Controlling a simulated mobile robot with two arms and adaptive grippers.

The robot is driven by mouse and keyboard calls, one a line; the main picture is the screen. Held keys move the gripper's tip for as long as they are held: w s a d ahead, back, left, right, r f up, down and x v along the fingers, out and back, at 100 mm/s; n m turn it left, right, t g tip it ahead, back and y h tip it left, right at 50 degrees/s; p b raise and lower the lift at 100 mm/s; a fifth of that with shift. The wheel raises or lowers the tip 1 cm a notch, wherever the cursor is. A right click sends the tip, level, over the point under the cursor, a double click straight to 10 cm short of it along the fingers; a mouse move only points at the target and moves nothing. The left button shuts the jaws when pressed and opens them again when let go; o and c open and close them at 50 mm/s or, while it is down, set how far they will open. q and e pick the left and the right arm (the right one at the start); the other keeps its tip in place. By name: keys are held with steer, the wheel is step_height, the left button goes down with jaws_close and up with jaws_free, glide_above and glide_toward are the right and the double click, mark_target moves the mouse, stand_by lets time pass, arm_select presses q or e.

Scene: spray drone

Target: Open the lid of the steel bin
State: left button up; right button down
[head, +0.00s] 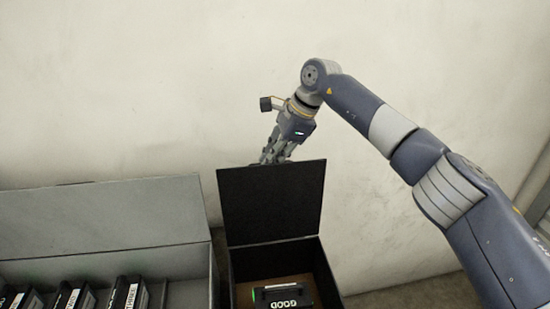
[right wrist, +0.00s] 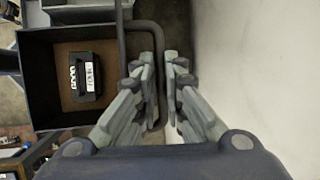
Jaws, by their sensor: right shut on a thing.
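The steel bin (head: 226,285) is a dark, square box at the bottom middle of the head view. Its black lid (head: 272,202) stands up about vertical at the back, so the bin is open. In the right wrist view the bin (right wrist: 32,75) is seen from above and the lid (right wrist: 121,50) almost edge-on. A bent bar handle (right wrist: 143,24) sticks out from the lid's outer face. My right gripper (head: 273,152) is behind the lid's top edge. In the wrist view its fingers (right wrist: 162,72) are shut on the handle. My left gripper is not in view.
A black battery marked GOOD (head: 283,300) with a green light lies inside the bin. Left of it is a long grey case (head: 100,220) with several black batteries. A pale wall (head: 120,90) rises close behind the bin and my right arm.

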steer(key=shift+w+f, duration=0.2)
steer(key=shift+f, duration=0.6)
steer(key=c, duration=1.8)
jaws_free()
steer(key=shift+w, duration=0.1)
steer(key=shift+c, duration=0.2)
steer(key=shift+o, duration=0.8)
steer(key=shift+w+f, duration=0.1)
steer(key=shift+w, duration=0.1)
steer(key=shift+d+r, duration=0.1)
steer(key=shift+r, duration=0.5)
steer(key=v, duration=1)
steer(key=shift+w+r, duration=0.15)
steer(key=shift+r, duration=0.25)
